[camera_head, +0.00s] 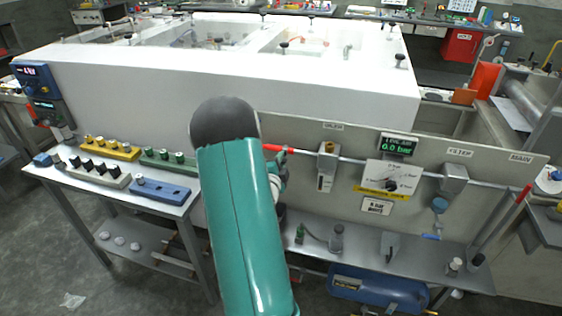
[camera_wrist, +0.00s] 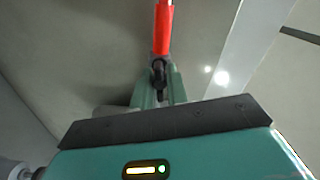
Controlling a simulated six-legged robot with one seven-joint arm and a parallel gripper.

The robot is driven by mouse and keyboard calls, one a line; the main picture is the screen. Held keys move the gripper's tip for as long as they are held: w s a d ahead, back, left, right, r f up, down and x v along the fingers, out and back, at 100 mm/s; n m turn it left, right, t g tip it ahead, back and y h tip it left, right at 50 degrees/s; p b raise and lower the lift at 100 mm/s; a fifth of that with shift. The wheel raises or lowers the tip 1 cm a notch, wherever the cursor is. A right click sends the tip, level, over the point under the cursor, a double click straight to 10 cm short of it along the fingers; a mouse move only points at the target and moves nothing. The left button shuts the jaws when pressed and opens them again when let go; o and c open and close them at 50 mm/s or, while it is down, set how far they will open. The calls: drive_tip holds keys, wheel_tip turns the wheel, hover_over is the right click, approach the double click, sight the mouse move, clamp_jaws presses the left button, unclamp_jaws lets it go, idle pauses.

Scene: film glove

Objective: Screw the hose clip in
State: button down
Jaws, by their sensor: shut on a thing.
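My gripper (camera_wrist: 158,95) shows in the wrist view with its two green fingers close together, shut on a small dark part (camera_wrist: 158,70). This part sits at the near end of a red sleeve (camera_wrist: 162,28); I cannot tell whether it is the hose clip itself. In the head view the red sleeve (camera_head: 278,148) lies at the left end of the grey pipe (camera_head: 385,166) on the panel. My gripper (camera_head: 281,165) is just below the sleeve there, partly hidden behind my green arm.
The upright panel carries a filter unit (camera_head: 327,160), a dial plate (camera_head: 388,180) and a gauge reading 0.0 bar (camera_head: 398,144). A metal shelf (camera_head: 440,262) with small parts runs below. At left, a bench (camera_head: 55,172) holds coloured racks. A white enclosure (camera_head: 130,90) stands behind.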

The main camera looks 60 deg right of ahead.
drive_tip(key=shift+w, duration=0.1)
idle(0.5)
drive_tip(key=c, duration=1.4)
unclamp_jaws()
drive_tip(key=shift+a, duration=0.15)
drive_tip(key=a, duration=0.4)
drive_tip(key=s+a, duration=0.1)
drive_tip(key=a, duration=0.4)
drive_tip(key=s+a, duration=0.1)
drive_tip(key=a, duration=0.3)
drive_tip(key=shift+s+a, duration=0.2)
drive_tip(key=shift+o, duration=0.2)
